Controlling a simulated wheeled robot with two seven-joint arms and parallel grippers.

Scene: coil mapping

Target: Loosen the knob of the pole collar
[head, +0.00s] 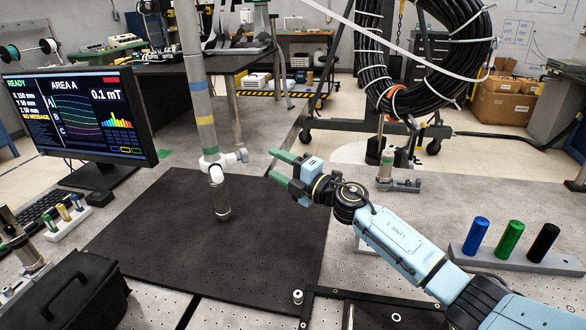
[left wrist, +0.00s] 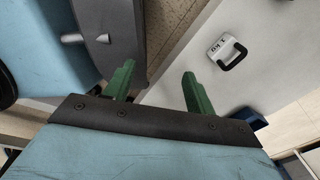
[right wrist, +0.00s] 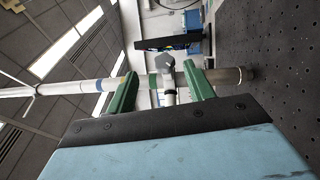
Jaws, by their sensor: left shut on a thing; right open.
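The upright pole (head: 202,100) has coloured bands and a dark lower end over the black mat. My left gripper (left wrist: 158,78) shows only in the left wrist view. Its fingers stand apart; I see nothing held between them.
The monitor (head: 80,115) stands left of the pole. A black case (head: 70,295) is at the front left. The black mat (head: 270,240) is bare around the pole's foot. A rack (head: 520,262) with blue, green and black cylinders stands at the right; a cable coil (head: 375,60) hangs behind.

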